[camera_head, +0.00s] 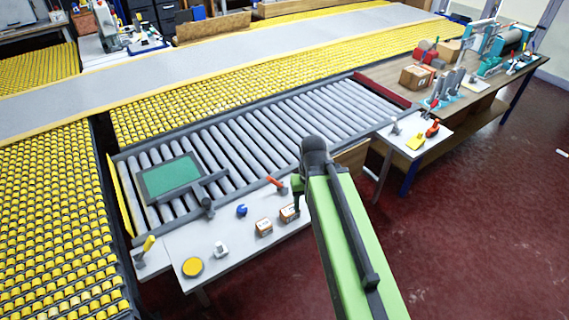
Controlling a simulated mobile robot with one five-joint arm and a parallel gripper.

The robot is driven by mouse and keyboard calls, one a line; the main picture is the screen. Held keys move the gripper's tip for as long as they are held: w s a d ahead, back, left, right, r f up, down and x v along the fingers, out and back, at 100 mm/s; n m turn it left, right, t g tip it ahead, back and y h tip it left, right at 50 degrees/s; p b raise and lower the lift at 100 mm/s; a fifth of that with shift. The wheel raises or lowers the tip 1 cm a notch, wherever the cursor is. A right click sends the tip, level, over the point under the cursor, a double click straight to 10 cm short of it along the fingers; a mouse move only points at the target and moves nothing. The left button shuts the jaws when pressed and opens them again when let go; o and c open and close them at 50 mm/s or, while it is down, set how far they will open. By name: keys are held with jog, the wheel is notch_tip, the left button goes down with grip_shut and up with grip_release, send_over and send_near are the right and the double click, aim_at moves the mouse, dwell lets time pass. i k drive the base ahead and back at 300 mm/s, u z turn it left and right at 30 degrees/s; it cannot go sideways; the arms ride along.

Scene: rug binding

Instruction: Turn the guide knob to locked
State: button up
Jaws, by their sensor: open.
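A dark round knob (208,205) stands at the front edge of the roller table, by the end of a grey guide bar (178,192). It looks like the guide knob, but its markings are too small to read, so I cannot tell its setting. A red-handled lever (276,184) sits further right along the same edge. My green arm reaches up from the bottom right. My gripper (297,203) is partly in view below the arm's dark end, open and empty, right of the lever and apart from the knob. Its fingertips are hard to make out.
A green panel (170,176) lies on the rollers. The white side table (222,262) holds a yellow disc (192,267), a white part (220,249), a blue part (241,210) and small boxes (264,227). A small table with tools (415,130) stands right.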

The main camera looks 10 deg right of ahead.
aim_at(242, 209)
jog(key=z, duration=0.65)
jog(key=k, duration=1.1)
jog(key=u, duration=0.85)
jog(key=i, duration=1)
